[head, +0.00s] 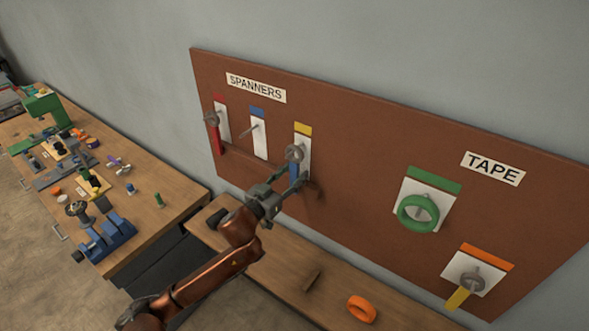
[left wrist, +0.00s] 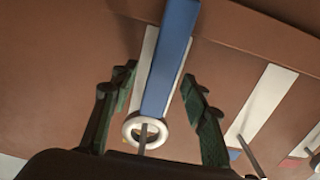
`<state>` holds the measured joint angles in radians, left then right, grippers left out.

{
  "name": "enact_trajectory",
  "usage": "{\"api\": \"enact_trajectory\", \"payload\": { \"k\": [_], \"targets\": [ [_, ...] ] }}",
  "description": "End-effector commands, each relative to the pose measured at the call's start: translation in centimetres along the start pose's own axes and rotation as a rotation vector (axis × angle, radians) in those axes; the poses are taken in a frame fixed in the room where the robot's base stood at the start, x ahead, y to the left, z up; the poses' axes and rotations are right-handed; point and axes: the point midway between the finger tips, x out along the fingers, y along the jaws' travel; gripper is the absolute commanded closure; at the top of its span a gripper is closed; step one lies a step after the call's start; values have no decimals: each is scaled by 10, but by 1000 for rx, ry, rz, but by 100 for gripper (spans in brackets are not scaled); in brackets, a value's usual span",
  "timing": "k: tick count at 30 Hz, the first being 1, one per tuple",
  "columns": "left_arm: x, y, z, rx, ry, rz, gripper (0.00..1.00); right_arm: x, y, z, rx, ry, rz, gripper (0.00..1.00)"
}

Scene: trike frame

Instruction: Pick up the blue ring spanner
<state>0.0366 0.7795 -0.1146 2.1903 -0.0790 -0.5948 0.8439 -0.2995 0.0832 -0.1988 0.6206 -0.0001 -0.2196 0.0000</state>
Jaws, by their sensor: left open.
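The blue ring spanner (head: 294,172) hangs on the peg under the yellow label of the board, its ring end (head: 293,153) up at the peg. My left gripper (head: 292,186) is open at the spanner's lower part and hides some of it. In the left wrist view the blue spanner (left wrist: 170,60) runs between the two spread fingers of my left gripper (left wrist: 160,73), with a gap visible on each side. Its grey ring (left wrist: 144,131) is around the peg there. My right gripper is not in view.
A red spanner (head: 216,138) hangs under the red label; the blue-label peg (head: 250,130) is empty. Green tape (head: 418,213) and a yellow spanner (head: 457,298) hang at the right. Orange tape (head: 361,309) lies on the bench (head: 325,299) below. A cluttered workbench (head: 172,205) stands left.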

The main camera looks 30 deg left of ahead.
Motion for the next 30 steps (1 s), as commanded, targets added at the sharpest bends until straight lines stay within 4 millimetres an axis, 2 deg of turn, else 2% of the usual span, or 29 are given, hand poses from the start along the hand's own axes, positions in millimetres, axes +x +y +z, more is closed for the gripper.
{"api": "enact_trajectory", "payload": {
  "k": [3,10,27,30],
  "targets": [
    [7,0,0,0,0,0,58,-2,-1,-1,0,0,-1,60],
    [8,0,1,0,0,0,59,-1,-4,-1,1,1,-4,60],
    [8,0,1,0,0,0,99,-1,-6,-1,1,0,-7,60],
    [7,0,1,0,0,0,100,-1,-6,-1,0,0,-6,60]
  ]
}}
